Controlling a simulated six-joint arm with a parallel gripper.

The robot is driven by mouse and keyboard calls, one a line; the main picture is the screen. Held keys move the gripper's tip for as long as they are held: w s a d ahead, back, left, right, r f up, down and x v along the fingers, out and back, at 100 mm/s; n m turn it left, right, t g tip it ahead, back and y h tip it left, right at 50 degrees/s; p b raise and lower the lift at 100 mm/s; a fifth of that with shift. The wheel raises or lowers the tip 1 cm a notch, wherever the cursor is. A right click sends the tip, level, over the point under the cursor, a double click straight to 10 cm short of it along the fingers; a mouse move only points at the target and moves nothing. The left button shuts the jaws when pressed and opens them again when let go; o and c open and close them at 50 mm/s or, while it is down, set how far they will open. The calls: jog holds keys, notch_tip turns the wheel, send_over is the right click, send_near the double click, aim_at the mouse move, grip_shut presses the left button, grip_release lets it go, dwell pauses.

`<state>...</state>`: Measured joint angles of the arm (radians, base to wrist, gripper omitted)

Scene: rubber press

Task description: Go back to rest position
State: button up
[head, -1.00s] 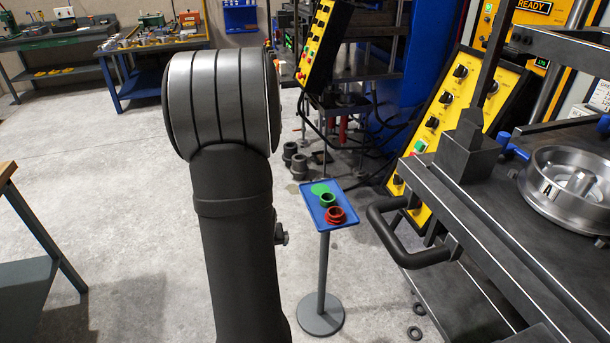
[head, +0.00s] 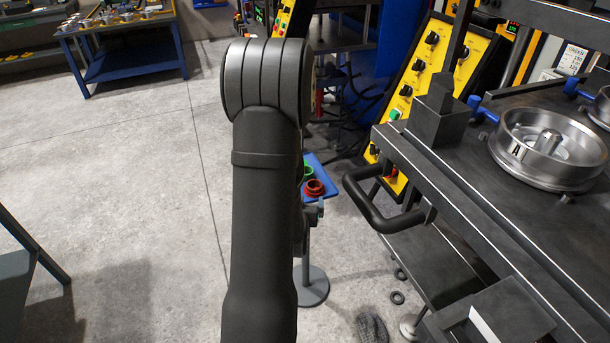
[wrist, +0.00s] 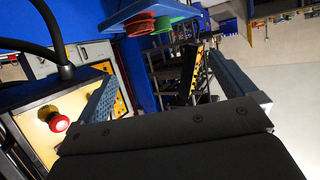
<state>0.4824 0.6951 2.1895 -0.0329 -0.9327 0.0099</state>
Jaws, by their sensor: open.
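My gripper (wrist: 166,68) shows in the wrist view with its two fingers wide apart and nothing between them. A blue tray (head: 323,186) on a grey stand is partly behind my arm.
At right stands a dark press table with a front handle (head: 376,212) and a metal mould (head: 552,150) marked A. A yellow button panel (head: 416,80) is behind it. A blue workbench (head: 125,62) is at the far left. The floor (head: 120,170) left of my arm is clear.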

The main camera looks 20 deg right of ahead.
jog(key=x, duration=0.7)
jog(key=shift+w, duration=0.3)
jog(key=shift+f, duration=0.1)
jog(key=v, duration=1)
jog(key=shift+d, duration=0.1)
